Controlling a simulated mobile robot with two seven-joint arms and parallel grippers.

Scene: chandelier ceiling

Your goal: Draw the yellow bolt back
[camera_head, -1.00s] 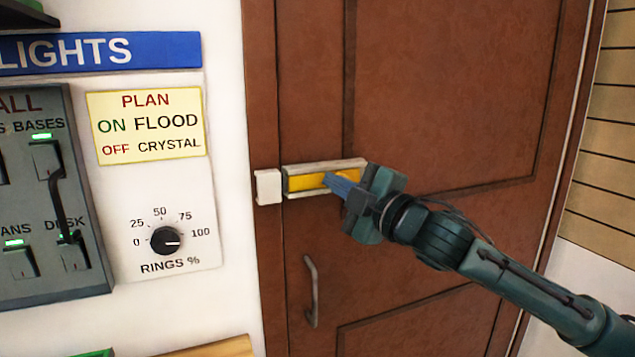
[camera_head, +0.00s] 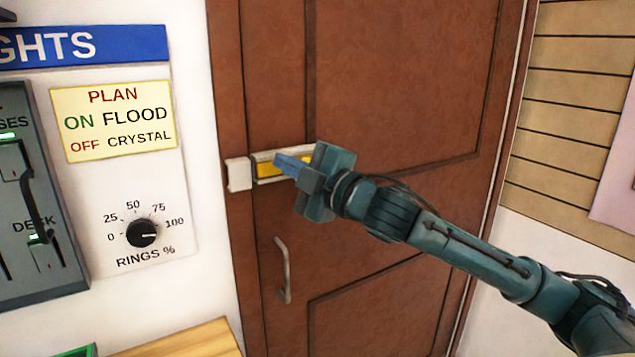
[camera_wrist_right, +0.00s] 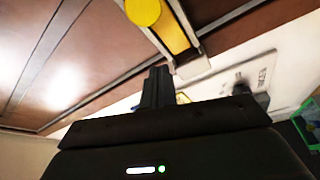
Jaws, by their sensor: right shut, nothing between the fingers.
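The yellow bolt (camera_head: 267,169) lies in a pale metal housing (camera_head: 266,153) on the brown door (camera_head: 400,90). A white keeper block (camera_head: 239,174) sits left of it on the frame. My right gripper (camera_head: 281,160) is shut and empty, its fingertips in front of the bolt's left part; its body hides the housing's right part. In the right wrist view the yellow bolt (camera_wrist_right: 168,28) and its round yellow knob (camera_wrist_right: 143,12) lie beyond the shut fingers (camera_wrist_right: 157,85), with the knob left of the fingertips. Contact with the bolt cannot be told. My left gripper is out of view.
A grey door handle (camera_head: 284,270) is below the bolt. Left on the white wall are a rings dial (camera_head: 141,234), a yellow sign (camera_head: 118,120) and a grey switch panel (camera_head: 60,282). A wooden surface (camera_head: 180,342) is at the bottom.

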